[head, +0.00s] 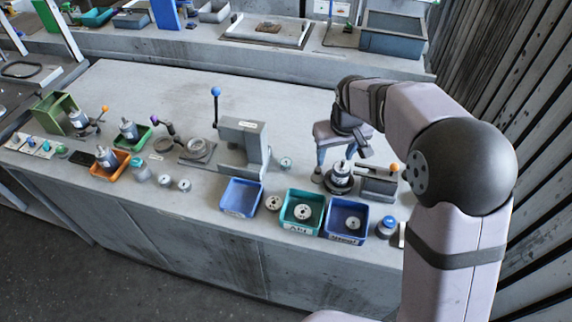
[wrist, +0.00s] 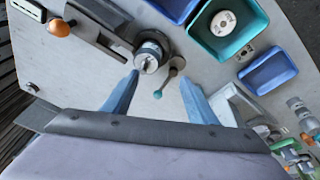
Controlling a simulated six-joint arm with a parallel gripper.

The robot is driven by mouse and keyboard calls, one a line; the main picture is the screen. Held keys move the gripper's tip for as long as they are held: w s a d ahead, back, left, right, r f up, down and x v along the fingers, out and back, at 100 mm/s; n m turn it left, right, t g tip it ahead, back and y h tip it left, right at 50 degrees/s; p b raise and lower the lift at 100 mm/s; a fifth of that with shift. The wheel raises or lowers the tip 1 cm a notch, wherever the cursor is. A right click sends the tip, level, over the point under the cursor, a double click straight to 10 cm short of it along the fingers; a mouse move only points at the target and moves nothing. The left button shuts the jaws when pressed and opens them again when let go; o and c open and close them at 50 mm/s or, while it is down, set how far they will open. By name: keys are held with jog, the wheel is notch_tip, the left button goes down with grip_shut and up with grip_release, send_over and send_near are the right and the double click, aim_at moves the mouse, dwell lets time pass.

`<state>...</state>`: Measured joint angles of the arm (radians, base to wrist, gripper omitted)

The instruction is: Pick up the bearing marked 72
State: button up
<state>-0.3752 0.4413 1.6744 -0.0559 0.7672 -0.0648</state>
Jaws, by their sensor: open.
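No number 72 is legible, so I cannot tell which bearing it marks. Pale round bearing-like discs show in the head view: one in the teal bin (head: 283,219), one in the right blue bin (head: 329,231), and a loose disc (head: 272,203) beside the teal bin. Others stand farther left, including a small disc (head: 185,184). The teal bin's disc (wrist: 223,23) also shows in the wrist view. My gripper (head: 335,162) is open and empty above a fixture holding a metal cylinder (head: 340,176). In the wrist view the cylinder (wrist: 149,60) lies just beyond my fingertips (wrist: 158,78).
A grey press-like stand (head: 243,143) rises left of my gripper. The left blue bin (head: 241,197) looks empty. Orange and green trays fill the left; the bench's back middle is clear.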

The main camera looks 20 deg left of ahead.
jog(key=n+y+b, duration=0.1)
jog(key=b, duration=0.1)
send_near(286, 162)
jog(key=shift+p+x, duration=0.6)
jog(key=shift+x, duration=0.9)
jog(key=shift+f, duration=0.1)
jog(key=shift+p+x, duration=1.4)
jog(key=shift+x, duration=1.1)
jog(key=shift+w, duration=0.1)
jog(key=c, duration=1.2)
